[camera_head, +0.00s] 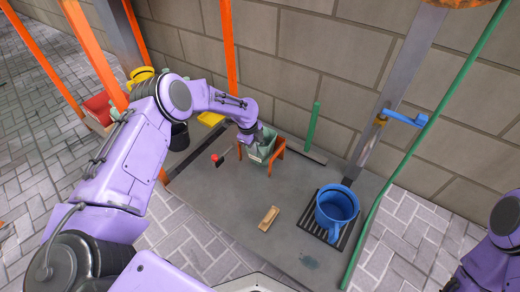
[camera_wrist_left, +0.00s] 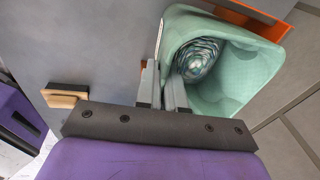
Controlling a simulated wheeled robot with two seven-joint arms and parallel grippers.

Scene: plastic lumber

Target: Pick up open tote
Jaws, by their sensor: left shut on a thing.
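The open tote (camera_head: 265,151) is a pale green bin at an orange stand (camera_head: 276,158) near the wall. In the left wrist view the tote (camera_wrist_left: 245,75) shows its open mouth, with a round, patterned blue-grey thing (camera_wrist_left: 198,60) inside. My left gripper (camera_head: 252,142) is at the tote's near left side. In the left wrist view its two grey fingers (camera_wrist_left: 164,80) are shut on the tote's rim. Whether the tote touches the stand is hard to tell. My right arm shows at the right edge; its gripper is out of view.
A blue bucket (camera_head: 334,212) stands on a black grate (camera_head: 312,222) at the right. A wooden block (camera_head: 268,218) lies on the grey platform (camera_head: 215,205). A green post (camera_head: 312,127) stands behind the tote, and a red-headed tool (camera_head: 216,158) lies left.

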